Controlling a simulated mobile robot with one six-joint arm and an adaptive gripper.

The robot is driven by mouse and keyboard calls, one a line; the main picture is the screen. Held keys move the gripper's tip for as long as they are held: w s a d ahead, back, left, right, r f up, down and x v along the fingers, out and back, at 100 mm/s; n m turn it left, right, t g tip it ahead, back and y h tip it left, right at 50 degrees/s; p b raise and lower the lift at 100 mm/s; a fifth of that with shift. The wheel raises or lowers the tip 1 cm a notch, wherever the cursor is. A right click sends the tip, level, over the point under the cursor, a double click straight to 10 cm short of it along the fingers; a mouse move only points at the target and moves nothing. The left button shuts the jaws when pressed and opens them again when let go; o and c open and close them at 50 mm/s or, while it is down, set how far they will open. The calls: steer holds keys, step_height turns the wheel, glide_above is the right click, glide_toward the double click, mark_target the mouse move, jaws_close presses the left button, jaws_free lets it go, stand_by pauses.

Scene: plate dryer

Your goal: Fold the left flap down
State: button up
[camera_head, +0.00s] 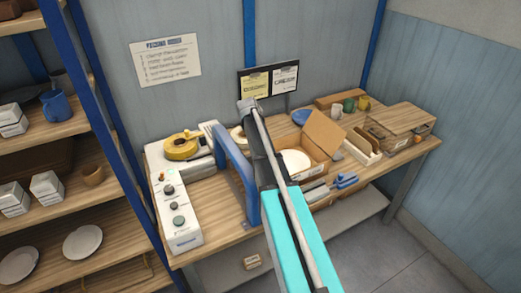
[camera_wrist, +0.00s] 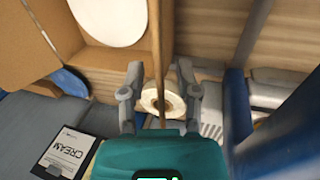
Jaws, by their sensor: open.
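The open cardboard box (camera_head: 315,168) stands on the workbench with a white plate (camera_head: 294,161) inside. Its right flap (camera_head: 324,134) stands raised and tilted outward in the head view. In the wrist view the box (camera_wrist: 100,62) and plate (camera_wrist: 112,18) lie at upper left. A thin brown cardboard edge, apparently the left flap (camera_wrist: 156,60), runs upright between the fingers of my gripper (camera_wrist: 160,78). My gripper is open, one finger on each side of that edge; contact cannot be told. My arm hides the box's left side and the gripper in the head view.
A blue frame (camera_head: 238,175) stands just left of my arm, close to the gripper's right in the wrist view. A tape roll (camera_wrist: 163,100) lies beyond the fingers. Signs (camera_head: 270,82) stand at the back. A white control panel (camera_head: 175,200) is at left.

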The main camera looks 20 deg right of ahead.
steer(key=shift+b+x, duration=0.65)
steer(key=shift+x, duration=0.25)
jaws_close()
